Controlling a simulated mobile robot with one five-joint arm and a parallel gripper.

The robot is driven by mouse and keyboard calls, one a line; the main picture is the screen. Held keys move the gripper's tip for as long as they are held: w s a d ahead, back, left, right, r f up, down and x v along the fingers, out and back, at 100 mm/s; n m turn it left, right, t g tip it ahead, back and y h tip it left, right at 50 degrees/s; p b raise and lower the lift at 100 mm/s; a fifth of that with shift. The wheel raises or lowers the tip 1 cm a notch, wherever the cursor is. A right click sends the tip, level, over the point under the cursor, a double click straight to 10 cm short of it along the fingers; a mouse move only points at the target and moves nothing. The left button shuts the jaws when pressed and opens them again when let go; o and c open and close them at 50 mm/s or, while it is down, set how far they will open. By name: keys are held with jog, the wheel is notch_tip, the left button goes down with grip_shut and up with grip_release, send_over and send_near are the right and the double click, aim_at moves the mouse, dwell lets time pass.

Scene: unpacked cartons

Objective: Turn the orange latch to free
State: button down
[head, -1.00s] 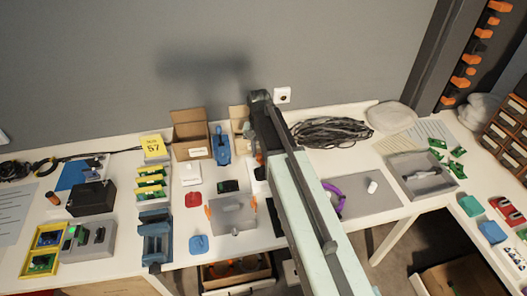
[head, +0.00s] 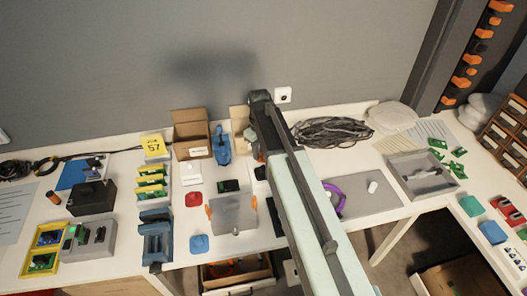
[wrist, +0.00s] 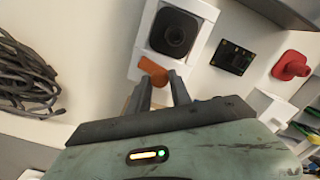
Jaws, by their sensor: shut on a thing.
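The orange latch (wrist: 153,71) shows in the wrist view at the lower edge of a white fixture (wrist: 206,9) that carries a black square block with a round dark opening (wrist: 174,33). My gripper (wrist: 161,80) is at the latch, its two dark fingers close together and shut on it. The fingers hide part of the latch, so its exact turn is hard to read. In the head view a small orange bit (head: 258,156) shows beside my arm, which hides most of the fixture and my gripper.
A black board (wrist: 233,57) and a red part (wrist: 293,66) lie beside the fixture. A dark cable coil (head: 330,132) lies to its right in the head view. An open carton (head: 191,132) and a blue tool (head: 222,146) stand left. A grey panel with orange clips (head: 233,214) is in front.

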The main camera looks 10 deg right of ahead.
jog(key=shift+s+d+n, duration=0.1)
jog(key=shift+s+n, duration=0.05)
jog(key=shift+n, duration=0.95)
jog(key=c, duration=1.2)
grip_release()
jog(key=shift+o, duration=0.2)
jog(key=shift+r, duration=0.1)
notch_tip(320, 180, up, 8)
jog(key=p, duration=0.8)
